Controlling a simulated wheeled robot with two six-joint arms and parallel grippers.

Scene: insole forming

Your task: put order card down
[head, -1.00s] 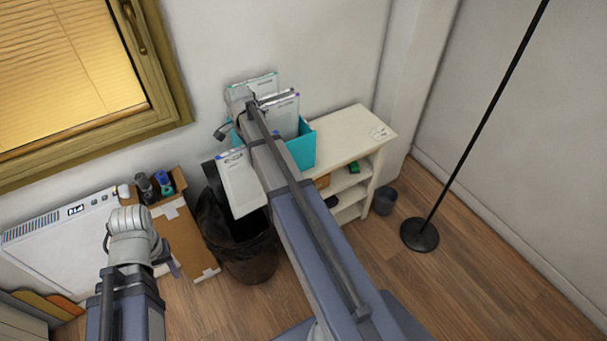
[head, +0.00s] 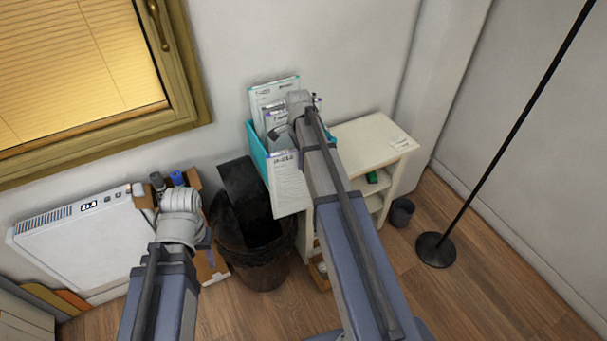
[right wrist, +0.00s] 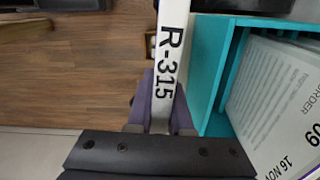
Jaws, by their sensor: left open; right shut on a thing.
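The order card (right wrist: 170,65), white and marked R-315, is held in my right gripper (right wrist: 160,100), whose purple fingers are shut on it. In the head view, a white card (head: 289,188) that seems to be this one hangs upright at the front left of the teal box (head: 258,152). I cannot tell whether it touches the box. Other cards (head: 272,95) stand inside the box, and they also show in the right wrist view (right wrist: 280,105). My right fingers are hidden behind my arm in the head view. My left gripper (head: 205,242) is open, low at the left, mostly hidden by its wrist.
The teal box stands on a cream shelf unit (head: 372,138) whose right top is mostly clear. A black bin (head: 255,265) is left of it. A white heater (head: 80,240) and a cardboard box are further left. A lamp stand (head: 436,250) is at the right.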

